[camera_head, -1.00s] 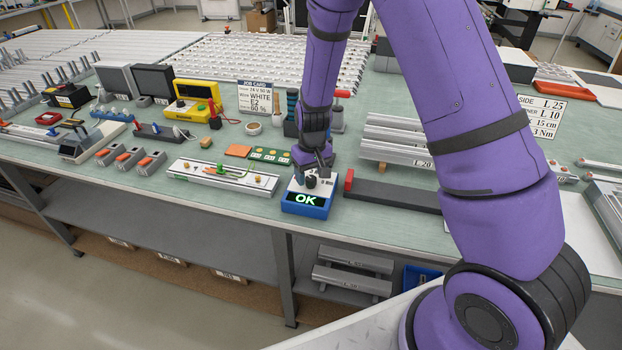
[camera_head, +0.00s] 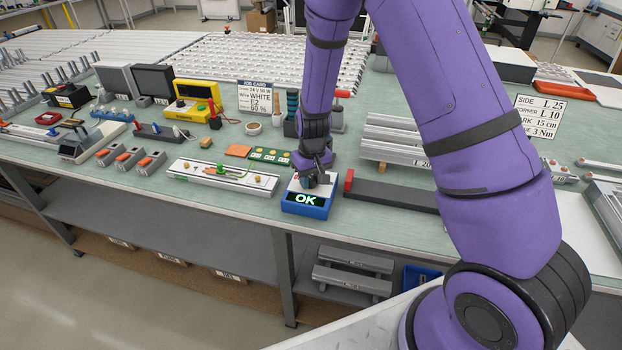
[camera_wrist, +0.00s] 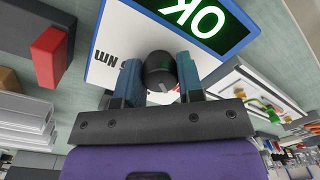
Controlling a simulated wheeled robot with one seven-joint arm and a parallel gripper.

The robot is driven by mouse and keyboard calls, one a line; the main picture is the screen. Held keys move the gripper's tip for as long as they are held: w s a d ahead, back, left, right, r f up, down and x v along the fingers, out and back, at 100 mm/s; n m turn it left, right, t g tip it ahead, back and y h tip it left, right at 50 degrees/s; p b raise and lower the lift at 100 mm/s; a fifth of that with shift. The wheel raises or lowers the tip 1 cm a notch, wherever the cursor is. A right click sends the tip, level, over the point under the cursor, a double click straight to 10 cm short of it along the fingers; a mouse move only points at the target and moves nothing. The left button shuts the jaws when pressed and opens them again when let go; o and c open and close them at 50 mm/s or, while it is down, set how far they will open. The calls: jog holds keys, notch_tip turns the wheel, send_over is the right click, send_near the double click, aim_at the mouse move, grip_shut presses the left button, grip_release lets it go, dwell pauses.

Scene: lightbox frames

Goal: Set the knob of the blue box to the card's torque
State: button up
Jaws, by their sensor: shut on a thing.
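The blue box (camera_head: 306,212) stands near the table's front edge, with a white top and a screen (camera_head: 305,199) reading OK in green. In the wrist view, my gripper (camera_wrist: 160,82) is shut on its dark round knob (camera_wrist: 160,68), one finger on each side. The finger and knob hide part of the lettering on the white top; "NM" shows. The knob's pointer direction cannot be made out. The card (camera_head: 541,116) at the right back lists SIDE L 25, CORNER L 10, 15 cm and 3 Nm; my arm covers its left edge.
A dark bar with a red end block (camera_head: 349,180) lies just right of the box. Aluminium profiles (camera_head: 393,140) lie behind it. A white rail fixture (camera_head: 222,178) with green parts lies to the left. A job card (camera_head: 258,96) stands farther back.

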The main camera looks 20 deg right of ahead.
aim_at(312, 179)
jog(key=shift+m, duration=0.3)
jog(key=m, duration=0.4)
jog(key=shift+m, duration=2.6)
jog(key=o, duration=0.9)
jog(key=shift+r, duration=0.15)
notch_tip(312, 179, up, 11)
jog(key=shift+s+d+f, duration=0.1)
jog(key=shift+f, duration=0.1)
